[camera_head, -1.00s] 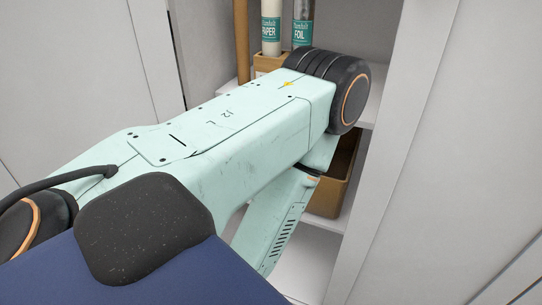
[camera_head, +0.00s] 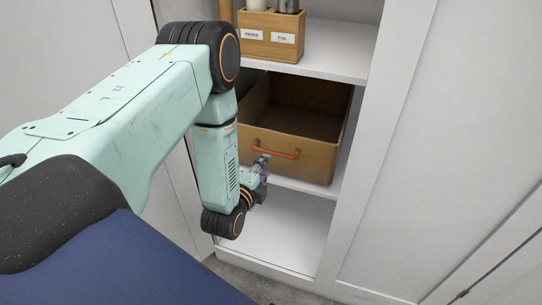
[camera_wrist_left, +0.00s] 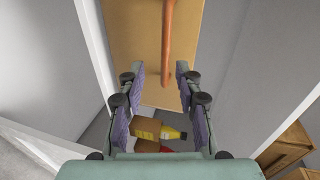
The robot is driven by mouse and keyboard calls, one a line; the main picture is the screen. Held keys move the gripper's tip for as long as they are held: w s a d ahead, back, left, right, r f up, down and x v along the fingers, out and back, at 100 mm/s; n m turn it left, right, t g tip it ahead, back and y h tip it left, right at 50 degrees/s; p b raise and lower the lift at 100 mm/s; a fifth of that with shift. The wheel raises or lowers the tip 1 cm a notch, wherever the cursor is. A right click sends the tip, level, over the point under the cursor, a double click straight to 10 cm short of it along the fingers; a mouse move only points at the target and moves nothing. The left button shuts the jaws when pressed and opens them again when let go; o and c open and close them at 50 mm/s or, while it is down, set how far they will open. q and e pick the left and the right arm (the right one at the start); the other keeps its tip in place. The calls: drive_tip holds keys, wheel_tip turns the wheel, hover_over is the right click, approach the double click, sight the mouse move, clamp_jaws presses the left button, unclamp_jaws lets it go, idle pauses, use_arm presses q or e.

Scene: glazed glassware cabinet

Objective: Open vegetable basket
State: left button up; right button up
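The vegetable basket is a brown open-topped box (camera_head: 318,164) with an orange-brown bar handle (camera_head: 284,154) on its front. It sits on a middle shelf of the white cabinet, and its inside looks empty where visible. My left gripper (camera_head: 264,165) is at the left end of the handle, in front of the basket. In the left wrist view the fingers (camera_wrist_left: 160,72) are open, and the handle (camera_wrist_left: 167,45) runs up between the tips against the basket front (camera_wrist_left: 139,35). I cannot tell whether a finger touches it. My right gripper is not in view.
The upper shelf (camera_head: 334,63) holds a wooden holder (camera_head: 270,49) with paper and foil rolls. The lower compartment (camera_head: 285,232) is bare where visible. A white cabinet post (camera_head: 377,140) stands right of the basket. Wooden boxes (camera_wrist_left: 285,150) show at lower right in the wrist view.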

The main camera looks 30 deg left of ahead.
sight(272, 152)
use_arm(q)
drive_tip(key=shift+a+r+b+x, duration=0.15)
drive_tip(key=shift+b+x, duration=0.35)
drive_tip(key=shift+x, duration=0.85)
drive_tip(key=shift+r+b+x, duration=0.15)
drive_tip(key=shift+b+x, duration=0.35)
drive_tip(key=shift+x, duration=0.8)
drive_tip(key=shift+a+r+b+x, duration=0.15)
drive_tip(key=shift+b+x, duration=0.35)
drive_tip(key=shift+x, duration=0.85)
clamp_jaws()
